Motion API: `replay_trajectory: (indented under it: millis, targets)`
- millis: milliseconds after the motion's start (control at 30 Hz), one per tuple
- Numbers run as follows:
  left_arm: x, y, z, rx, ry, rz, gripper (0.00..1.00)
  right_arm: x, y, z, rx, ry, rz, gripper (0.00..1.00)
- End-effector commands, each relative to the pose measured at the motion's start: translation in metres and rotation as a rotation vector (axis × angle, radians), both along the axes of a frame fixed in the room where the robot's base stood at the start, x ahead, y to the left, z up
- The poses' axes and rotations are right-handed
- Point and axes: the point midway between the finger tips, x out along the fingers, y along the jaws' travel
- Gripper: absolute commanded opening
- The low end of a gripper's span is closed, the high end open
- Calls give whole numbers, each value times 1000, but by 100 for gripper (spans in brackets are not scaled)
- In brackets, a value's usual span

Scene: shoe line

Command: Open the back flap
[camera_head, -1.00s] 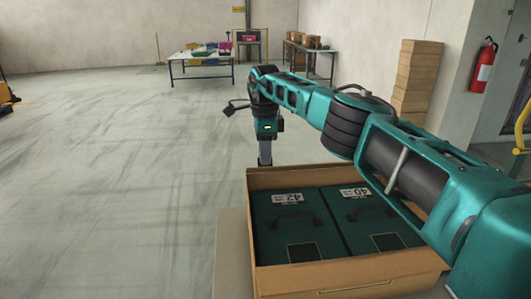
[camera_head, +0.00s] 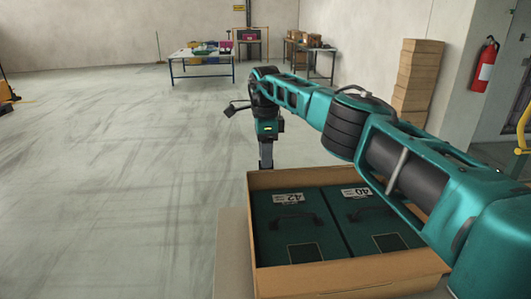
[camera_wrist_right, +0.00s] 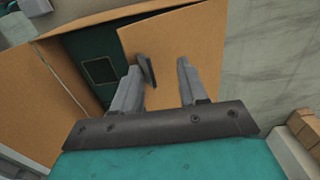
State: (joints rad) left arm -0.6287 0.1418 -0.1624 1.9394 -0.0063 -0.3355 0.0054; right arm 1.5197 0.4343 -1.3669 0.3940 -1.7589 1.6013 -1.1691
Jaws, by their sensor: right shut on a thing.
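An open cardboard box (camera_head: 355,272) stands in the lower middle of the head view, with two dark teal boxes inside, one labelled 42 (camera_head: 285,222) and one labelled 40 (camera_head: 365,215). The brown cardboard back flap (camera_head: 325,179) shows along the box's far edge. My right gripper (camera_head: 266,160) points down at the far left corner of the box. It also shows in the wrist view (camera_wrist_right: 166,78), shut on the flap. The exact contact is partly hidden by the fingers. My left gripper is out of view.
My right arm covers the box's right side. A stack of cartons (camera_head: 416,75) and a fire extinguisher (camera_head: 483,66) stand at the right. Tables (camera_head: 202,59) with goods stand at the back.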

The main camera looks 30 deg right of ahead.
Motion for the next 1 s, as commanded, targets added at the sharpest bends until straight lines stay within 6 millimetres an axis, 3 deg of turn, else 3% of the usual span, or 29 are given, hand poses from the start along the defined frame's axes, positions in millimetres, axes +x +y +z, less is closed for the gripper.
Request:
replay_trajectory:
  millis: [267,700,1000]
  targets:
    - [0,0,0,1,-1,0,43,1,-3,6,-5,-9,-6,32]
    - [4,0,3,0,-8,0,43,-2,1,72,-3,-5,-1,32]
    - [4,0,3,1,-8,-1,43,-2,2,78,-2,-5,0,32]
